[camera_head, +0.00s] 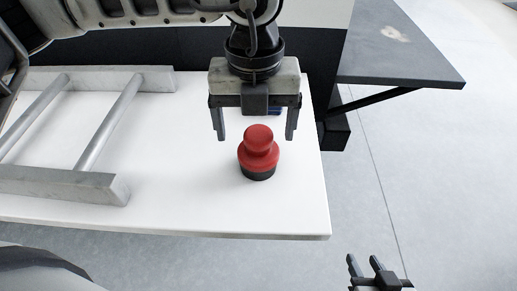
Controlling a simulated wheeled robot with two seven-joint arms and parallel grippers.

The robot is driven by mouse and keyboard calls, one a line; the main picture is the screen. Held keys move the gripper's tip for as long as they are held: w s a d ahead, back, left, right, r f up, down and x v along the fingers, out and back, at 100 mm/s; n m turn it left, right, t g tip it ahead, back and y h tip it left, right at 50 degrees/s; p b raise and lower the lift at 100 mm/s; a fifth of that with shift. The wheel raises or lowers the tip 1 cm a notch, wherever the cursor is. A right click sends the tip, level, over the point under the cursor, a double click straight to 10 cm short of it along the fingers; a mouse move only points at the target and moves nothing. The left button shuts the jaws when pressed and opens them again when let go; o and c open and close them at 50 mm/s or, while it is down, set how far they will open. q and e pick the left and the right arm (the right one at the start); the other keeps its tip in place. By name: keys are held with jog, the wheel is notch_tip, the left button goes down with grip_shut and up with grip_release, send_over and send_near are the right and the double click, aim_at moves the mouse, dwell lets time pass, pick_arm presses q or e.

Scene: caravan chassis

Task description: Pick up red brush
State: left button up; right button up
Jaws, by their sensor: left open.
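The red brush (258,155) has a round red knob on top and a dark base, and stands upright on the white table near its right end. My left gripper (256,132) is open, with its fingers pointing down toward the table. The fingers appear on either side of the brush's knob in the picture, a little behind it, and do not appear to touch it. My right gripper (365,263) is at the bottom right, off the table and partly cut off by the frame edge; its jaw opening is unclear.
A grey ladder-like frame (110,118) lies on the left of the white table (190,205). A dark grey shelf (400,50) juts out at the upper right. A small blue item shows partly behind my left gripper. The table's front centre is clear.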

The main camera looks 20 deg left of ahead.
aim_at(258, 150)
pick_arm(q)
jog(key=shift+d+f+p, duration=0.15)
jog(key=shift+f+p, duration=0.1)
jog(key=shift+f, duration=1.2)
jog(key=shift+d+f+p, duration=0.1)
jog(key=shift+f+p, duration=0.1)
jog(key=shift+f, duration=1.2)
jog(key=c, duration=1.1)
